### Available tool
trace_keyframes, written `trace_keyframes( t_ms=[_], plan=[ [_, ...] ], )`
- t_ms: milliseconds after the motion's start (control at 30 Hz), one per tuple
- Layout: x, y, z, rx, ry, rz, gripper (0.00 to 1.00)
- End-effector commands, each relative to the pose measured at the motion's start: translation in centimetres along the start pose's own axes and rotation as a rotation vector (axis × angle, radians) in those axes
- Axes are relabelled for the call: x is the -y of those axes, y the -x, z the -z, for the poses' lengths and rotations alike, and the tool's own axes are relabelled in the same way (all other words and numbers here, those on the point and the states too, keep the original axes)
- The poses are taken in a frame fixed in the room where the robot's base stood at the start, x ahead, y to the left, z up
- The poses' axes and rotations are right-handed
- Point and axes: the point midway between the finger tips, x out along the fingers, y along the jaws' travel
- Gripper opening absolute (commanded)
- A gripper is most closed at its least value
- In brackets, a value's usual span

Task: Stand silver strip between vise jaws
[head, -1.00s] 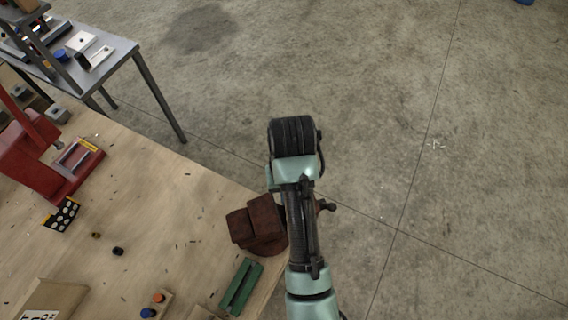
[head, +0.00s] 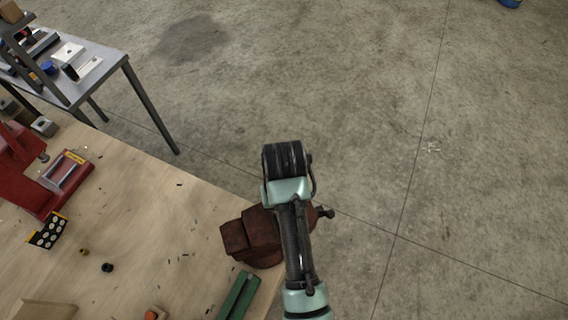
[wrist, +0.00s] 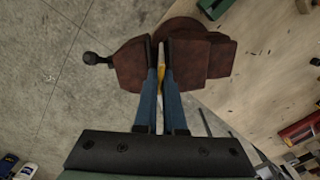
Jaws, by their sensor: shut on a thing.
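The rust-brown vise (head: 237,237) is at the table corner in the head view, partly hidden by my arm. In the wrist view its two jaw blocks, the left one (wrist: 129,66) and the right one (wrist: 194,60), stand on either side of a narrow gap. My gripper (wrist: 158,48) has its blue, dark-tipped fingers nearly together over that gap. The silver strip (wrist: 160,80) shows only as a thin, pale-yellowish edge between the fingers. I cannot tell how deep it sits between the jaws. The head view hides the gripper behind my arm.
A green channel piece (head: 238,296) lies on the wooden table (head: 150,225) near the vise. A red machine (head: 50,185) and a dotted card (head: 47,231) are at the left. A grey side table (head: 105,69) stands behind. Open concrete floor lies right of the vise.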

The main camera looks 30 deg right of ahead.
Motion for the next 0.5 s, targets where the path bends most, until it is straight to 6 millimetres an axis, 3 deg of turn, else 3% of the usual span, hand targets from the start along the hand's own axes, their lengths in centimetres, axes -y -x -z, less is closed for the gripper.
trace_keyframes(
  t_ms=[500],
  plan=[
    [0.0, -4.3, 0.0, 0.0, 0.001, 0.0, 0.0]
  ],
)
